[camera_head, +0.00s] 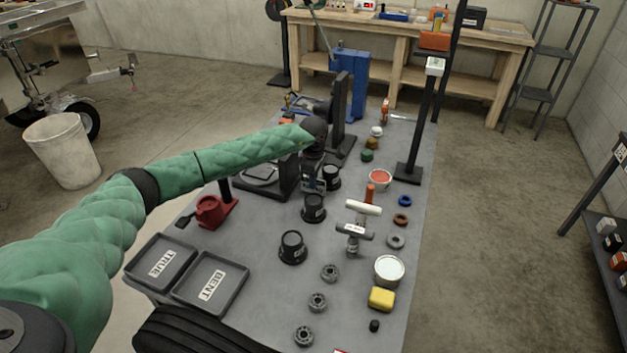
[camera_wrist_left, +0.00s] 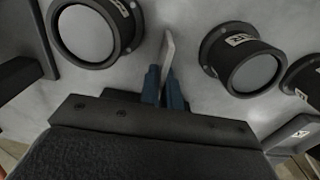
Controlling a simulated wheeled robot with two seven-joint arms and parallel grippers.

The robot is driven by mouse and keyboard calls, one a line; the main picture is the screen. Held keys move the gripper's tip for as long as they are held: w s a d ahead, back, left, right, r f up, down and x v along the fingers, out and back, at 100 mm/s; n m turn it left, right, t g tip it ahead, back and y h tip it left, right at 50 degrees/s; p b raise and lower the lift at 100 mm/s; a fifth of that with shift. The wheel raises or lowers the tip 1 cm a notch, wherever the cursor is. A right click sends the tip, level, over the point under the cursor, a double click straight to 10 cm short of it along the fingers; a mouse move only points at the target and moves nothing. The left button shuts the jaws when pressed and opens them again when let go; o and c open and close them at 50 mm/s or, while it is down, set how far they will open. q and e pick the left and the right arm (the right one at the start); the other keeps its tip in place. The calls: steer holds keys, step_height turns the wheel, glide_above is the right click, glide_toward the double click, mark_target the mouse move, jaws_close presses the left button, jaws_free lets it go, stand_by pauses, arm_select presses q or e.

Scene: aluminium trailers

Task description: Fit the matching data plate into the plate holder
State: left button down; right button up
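My left gripper (camera_head: 313,184) is low over the middle of the grey table, beside the black cups. In the left wrist view its blue fingers (camera_wrist_left: 164,88) are shut on a thin light-grey plate (camera_wrist_left: 168,48), seen nearly edge-on; its face and marking cannot be read. Black cups with white labels stand on both sides of it, one at left (camera_wrist_left: 86,32) and one at right (camera_wrist_left: 252,68). A dark fixture (camera_head: 285,176) is partly behind the gripper; I cannot tell whether it is the plate holder. My right gripper is not in view.
Two labelled trays, TRUE (camera_head: 135,274) and DENT (camera_head: 237,300), lie at the front left. A red tool (camera_head: 210,210) stands behind them. White-topped stands (camera_head: 355,230), bearings (camera_head: 330,273), a yellow block (camera_head: 381,299) and a white-filled tin (camera_head: 389,270) crowd the right side.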

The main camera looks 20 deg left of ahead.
arm_select(q)
steer(key=shift+f, duration=0.1)
steer(key=c, duration=1.6)
jaws_free()
